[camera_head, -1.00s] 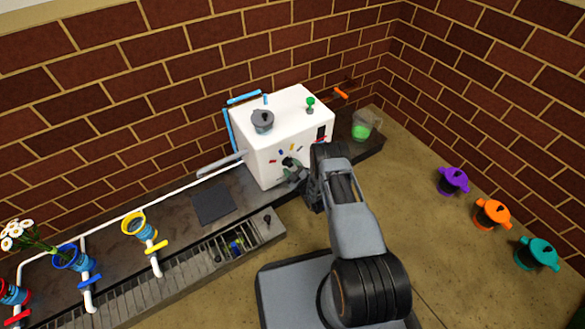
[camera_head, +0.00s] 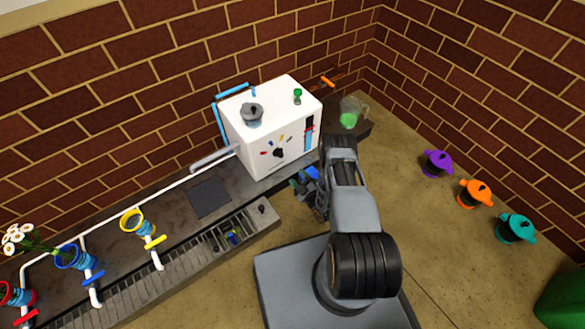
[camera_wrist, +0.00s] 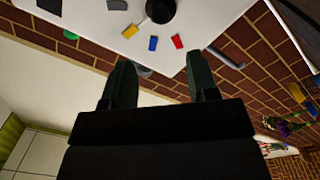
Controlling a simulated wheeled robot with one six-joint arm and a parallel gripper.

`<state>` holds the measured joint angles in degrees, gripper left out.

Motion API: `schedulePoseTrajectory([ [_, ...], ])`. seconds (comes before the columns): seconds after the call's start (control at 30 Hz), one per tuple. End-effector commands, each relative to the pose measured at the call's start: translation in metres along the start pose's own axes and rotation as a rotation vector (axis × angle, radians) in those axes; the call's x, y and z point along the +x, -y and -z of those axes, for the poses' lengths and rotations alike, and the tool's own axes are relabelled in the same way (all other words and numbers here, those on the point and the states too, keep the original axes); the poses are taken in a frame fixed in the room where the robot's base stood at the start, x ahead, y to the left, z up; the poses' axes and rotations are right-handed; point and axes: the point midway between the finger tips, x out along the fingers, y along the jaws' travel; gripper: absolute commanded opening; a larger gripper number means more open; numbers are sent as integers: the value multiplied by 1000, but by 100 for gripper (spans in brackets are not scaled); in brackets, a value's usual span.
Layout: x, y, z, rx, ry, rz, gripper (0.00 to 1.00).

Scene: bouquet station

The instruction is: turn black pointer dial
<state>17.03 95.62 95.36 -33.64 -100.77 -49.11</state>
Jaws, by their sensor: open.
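The black pointer dial (camera_head: 279,153) is on the front face of the white box machine (camera_head: 262,140), with small coloured marks in an arc around it. In the wrist view the dial (camera_wrist: 161,10) is cut by the top edge. A thin pale line at its side runs toward the yellow mark (camera_wrist: 130,31); blue (camera_wrist: 153,43) and red (camera_wrist: 177,41) marks are beside it. My gripper (camera_head: 300,184) is off the machine, in front of it and below the dial. In the wrist view its two fingers (camera_wrist: 160,62) are apart with nothing between them.
A grey lidded pot (camera_head: 252,116) and a green knob (camera_head: 297,96) are on the machine's top. A jug with green liquid (camera_head: 349,114) stands to its right. A dark pad (camera_head: 209,196) and drain grate (camera_head: 238,232) lie to the left. Purple (camera_head: 437,163), orange and teal lidded pots stand far right.

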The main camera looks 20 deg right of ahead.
Motion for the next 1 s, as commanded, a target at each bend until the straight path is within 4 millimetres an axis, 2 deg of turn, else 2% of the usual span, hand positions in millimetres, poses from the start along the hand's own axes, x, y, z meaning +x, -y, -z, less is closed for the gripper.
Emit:
schedulePoseTrajectory([
  [0.23,-16,0,0,1,0,0,54],
  [0.83,-16,0,1,0,-1,0,54],
  [0.93,-9,-11,7,-2,7,9,54],
  [1.0,4,-28,16,-7,27,29,54],
])
